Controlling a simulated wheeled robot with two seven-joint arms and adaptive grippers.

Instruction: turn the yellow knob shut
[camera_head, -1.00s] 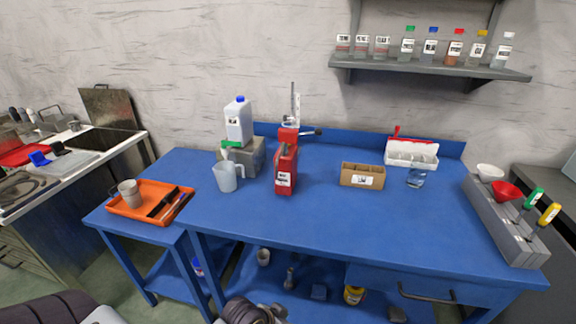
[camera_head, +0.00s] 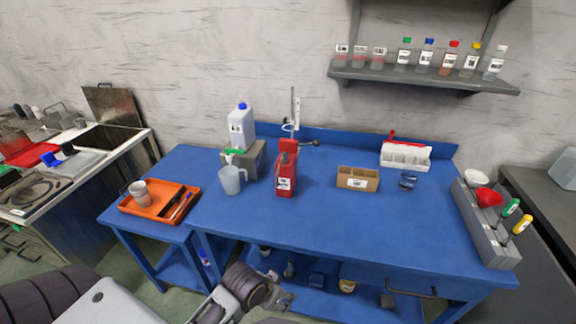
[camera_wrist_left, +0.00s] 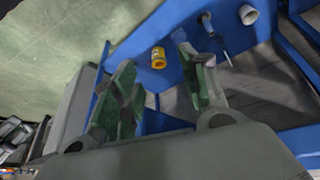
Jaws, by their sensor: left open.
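I cannot make out a yellow knob for certain. A tool with a yellow handle (camera_head: 523,224) stands in the grey rack at the right, beside one with a green handle (camera_head: 510,207). A white jug with a blue cap (camera_head: 241,127) stands on a grey block at the back left, with a green part at its base. My left gripper (camera_wrist_left: 156,75) is open and empty, low by the front of the table. Its dark arm (camera_head: 248,287) shows at the bottom of the head view. My right gripper is out of view.
A yellow jar (camera_wrist_left: 158,57) is on the lower shelf. An orange tray (camera_head: 150,209) is at the left. The table's front middle is clear.

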